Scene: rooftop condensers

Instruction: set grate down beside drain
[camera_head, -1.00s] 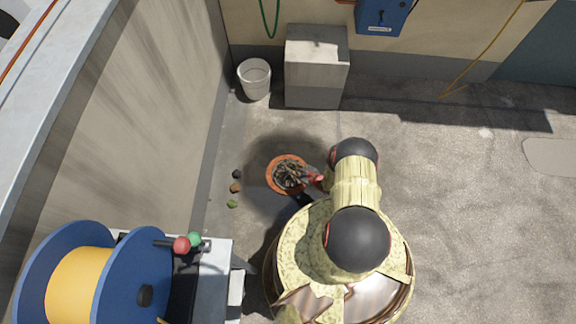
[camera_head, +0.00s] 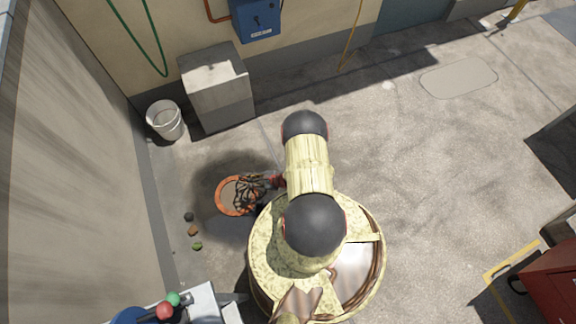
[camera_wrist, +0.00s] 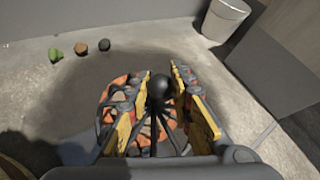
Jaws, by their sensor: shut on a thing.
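The grate (camera_head: 251,187) is a dark, domed cage of thin bars with a round black knob on top. It also shows in the wrist view (camera_wrist: 157,118), between the yellow fingers of my gripper (camera_wrist: 172,95), which is shut on it. The drain (camera_head: 221,196) is a round opening with an orange rim in a dark damp patch of floor. The grate overlaps the right part of the drain in the head view and hides some of its rim. I cannot tell how high the grate is above the floor.
Several small lumps, brown, dark and green (camera_head: 197,246), lie left of the drain. A white bucket (camera_head: 164,120) and a grey block (camera_head: 216,92) stand by the back wall. Open concrete floor (camera_head: 420,180) lies to the right. A red box (camera_head: 552,290) is at the lower right.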

